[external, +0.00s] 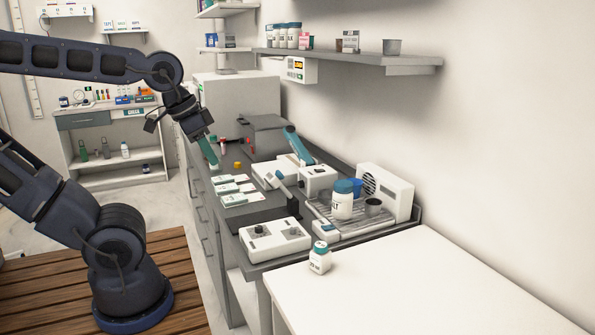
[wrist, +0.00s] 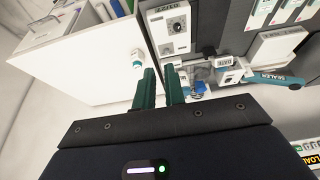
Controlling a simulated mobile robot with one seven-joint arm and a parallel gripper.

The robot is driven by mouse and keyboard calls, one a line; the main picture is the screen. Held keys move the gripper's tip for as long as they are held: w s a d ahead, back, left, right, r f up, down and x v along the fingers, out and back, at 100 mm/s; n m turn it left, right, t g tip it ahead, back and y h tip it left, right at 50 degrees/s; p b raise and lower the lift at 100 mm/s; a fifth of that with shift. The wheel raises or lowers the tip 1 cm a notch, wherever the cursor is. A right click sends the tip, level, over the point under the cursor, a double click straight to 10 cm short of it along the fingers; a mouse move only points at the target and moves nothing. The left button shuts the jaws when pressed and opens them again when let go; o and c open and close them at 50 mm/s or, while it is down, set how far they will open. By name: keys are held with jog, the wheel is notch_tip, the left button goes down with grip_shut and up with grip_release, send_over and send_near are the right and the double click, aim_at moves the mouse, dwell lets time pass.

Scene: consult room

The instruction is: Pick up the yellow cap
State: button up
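The yellow cap (external: 238,165) is a small yellow piece on the dark grey counter in the external view, near the counter's far end. My gripper (external: 210,155) hangs to the left of the cap and a little above the counter in that view, pointing down. I cannot tell the exact gap between them. In the wrist view, the two green fingers of my gripper (wrist: 160,72) stand apart with nothing between them. The cap is not visible in the wrist view.
A dark grey box (external: 265,135) stands behind the cap. White trays with cards (external: 232,188) lie in front of it. A white sealer with a blue arm (external: 298,147) is to the right. A wall shelf (external: 350,58) hangs above the counter.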

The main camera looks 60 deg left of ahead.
jog(key=o, duration=0.9)
